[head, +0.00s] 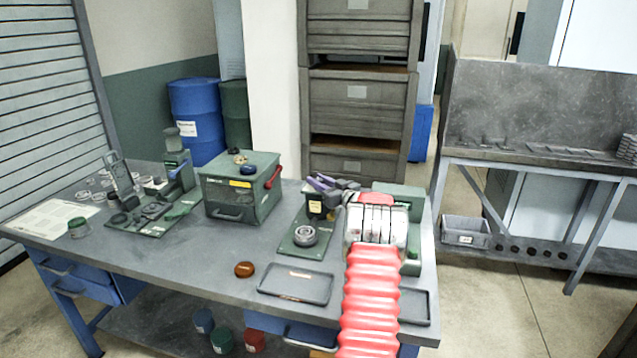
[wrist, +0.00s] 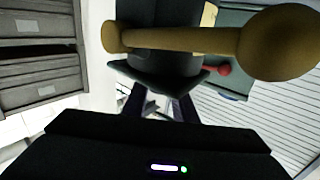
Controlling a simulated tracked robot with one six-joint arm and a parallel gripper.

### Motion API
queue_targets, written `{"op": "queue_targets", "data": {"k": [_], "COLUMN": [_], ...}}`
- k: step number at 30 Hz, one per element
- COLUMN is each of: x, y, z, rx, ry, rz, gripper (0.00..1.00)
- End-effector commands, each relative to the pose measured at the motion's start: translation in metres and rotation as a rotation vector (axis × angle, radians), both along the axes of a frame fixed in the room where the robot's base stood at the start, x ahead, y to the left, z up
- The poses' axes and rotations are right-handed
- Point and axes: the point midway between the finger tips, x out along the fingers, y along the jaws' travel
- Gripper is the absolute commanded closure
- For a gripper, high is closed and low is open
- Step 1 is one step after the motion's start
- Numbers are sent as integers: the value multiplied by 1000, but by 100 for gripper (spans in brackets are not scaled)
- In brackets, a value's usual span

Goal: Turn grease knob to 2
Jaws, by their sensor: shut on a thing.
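My gripper (head: 326,184), with its purple fingers, is at the top of a small black unit (head: 316,208) with a yellow label, on the right half of the bench. In the wrist view its fingers (wrist: 158,106) close on a dark flared part (wrist: 165,82), which I take to be the grease knob. A brass bar (wrist: 200,40) with rounded ends crosses just beyond it, close to the camera. The fingers and the dark surroundings hide most of the knob. I cannot read its number marks.
A green plate with a metal ring (head: 304,236) lies in front of the unit. A green box (head: 241,187) with a red handle stands to the left. An orange-brown puck (head: 245,269) and a dark tray (head: 296,284) lie nearer the front.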

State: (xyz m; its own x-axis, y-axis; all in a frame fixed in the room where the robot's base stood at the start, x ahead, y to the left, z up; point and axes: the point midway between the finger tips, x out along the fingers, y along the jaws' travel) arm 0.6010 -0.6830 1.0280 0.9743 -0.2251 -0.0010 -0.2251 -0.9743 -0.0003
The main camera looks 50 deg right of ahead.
Motion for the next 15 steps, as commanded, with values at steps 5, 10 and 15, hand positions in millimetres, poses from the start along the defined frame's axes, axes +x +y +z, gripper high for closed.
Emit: {"op": "queue_targets", "data": {"k": [5, 10, 15], "x": [1, 1, 1], "y": [1, 1, 0], "z": [1, 1, 1], "rx": [-1, -1, -1], "ry": [-2, -2, -2], "rz": [3, 2, 1], "gripper": [97, 72, 60]}}
